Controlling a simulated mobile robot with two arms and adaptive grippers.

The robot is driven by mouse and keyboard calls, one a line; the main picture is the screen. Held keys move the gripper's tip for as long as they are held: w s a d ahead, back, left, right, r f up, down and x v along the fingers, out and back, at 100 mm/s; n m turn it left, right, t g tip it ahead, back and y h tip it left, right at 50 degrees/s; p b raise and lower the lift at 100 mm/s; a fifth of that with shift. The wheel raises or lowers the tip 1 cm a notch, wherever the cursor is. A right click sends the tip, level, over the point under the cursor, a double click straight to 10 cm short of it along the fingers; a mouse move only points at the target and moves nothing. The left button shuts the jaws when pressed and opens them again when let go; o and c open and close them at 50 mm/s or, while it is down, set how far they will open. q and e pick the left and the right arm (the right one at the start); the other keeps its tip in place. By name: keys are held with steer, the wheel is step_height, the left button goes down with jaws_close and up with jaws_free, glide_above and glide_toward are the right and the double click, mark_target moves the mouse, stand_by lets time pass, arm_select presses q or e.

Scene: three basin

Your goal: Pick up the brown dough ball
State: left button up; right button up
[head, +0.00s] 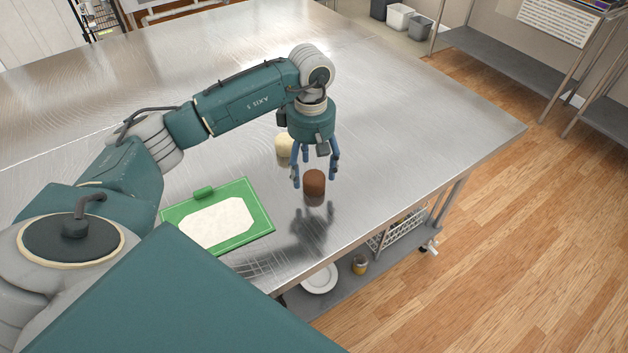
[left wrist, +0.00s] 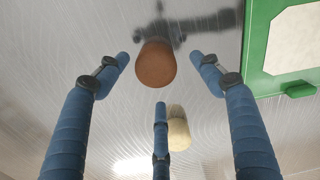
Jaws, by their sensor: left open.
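The brown dough ball (head: 314,182), a short rounded cylinder, stands on the steel table. In the left wrist view the brown dough ball (left wrist: 155,65) shows ahead of the fingers, between the two outer fingertips. My left gripper (head: 316,178) is open and points down, with its blue fingers over and around the dough's place. In the left wrist view its three fingers (left wrist: 160,75) are spread and nothing is held. I cannot tell how far the fingertips are above the dough. My right gripper is not in view.
A cream dough piece (head: 284,146) stands just behind my left gripper; it also shows in the left wrist view (left wrist: 178,130). A green board (head: 262,212) with a pale sheet lies left of the brown dough. The table's right side is clear.

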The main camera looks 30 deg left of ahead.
mark_target(313, 175)
arm_select(q)
steer(key=shift+w+d+f+p, duration=0.1)
steer(key=shift+d+f+p, duration=0.1)
steer(key=shift+f, duration=0.35)
steer(key=shift+d+f+p, duration=0.1)
steer(key=shift+f+p, duration=0.1)
steer(key=shift+f, duration=0.7)
steer(key=shift+a+f, duration=0.1)
steer(key=shift+c, duration=0.2)
steer(key=c, duration=1.2)
steer(key=shift+c, duration=0.2)
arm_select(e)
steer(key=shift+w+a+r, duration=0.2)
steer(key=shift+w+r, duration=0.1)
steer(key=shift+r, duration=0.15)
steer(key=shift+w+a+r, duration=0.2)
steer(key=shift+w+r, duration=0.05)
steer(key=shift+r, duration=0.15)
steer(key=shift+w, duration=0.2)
